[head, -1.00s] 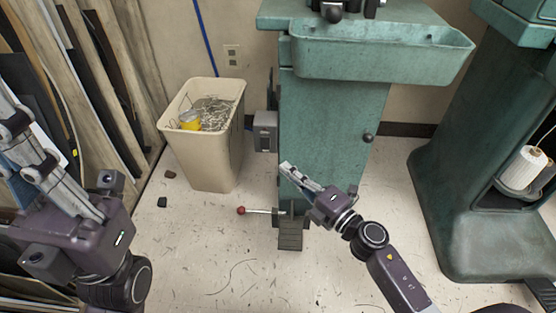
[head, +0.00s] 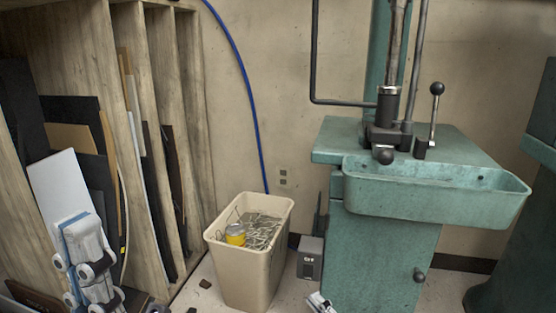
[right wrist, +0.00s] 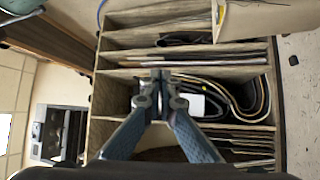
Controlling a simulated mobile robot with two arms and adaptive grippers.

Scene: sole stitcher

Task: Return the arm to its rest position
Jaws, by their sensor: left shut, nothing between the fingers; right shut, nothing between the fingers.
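My left gripper (head: 78,226) is at the lower left of the head view, fingers pointing up, shut and empty in front of the wooden rack. Only the tip of my right gripper (head: 318,300) shows at the bottom edge of the head view, in front of the green machine's base. In the right wrist view my right gripper (right wrist: 161,76) has its fingertips together with nothing between them. It faces a wooden rack (right wrist: 112,100), which appears turned sideways. The rest of my right arm is out of the head view.
The green sole stitcher (head: 380,255) with its trough (head: 440,203) and ball-topped lever (head: 434,110) stands at right. A beige bin (head: 240,280) of metal scraps stands left of it. The wooden rack (head: 185,120) holding sheets fills the left. Another green machine (head: 515,260) is at far right.

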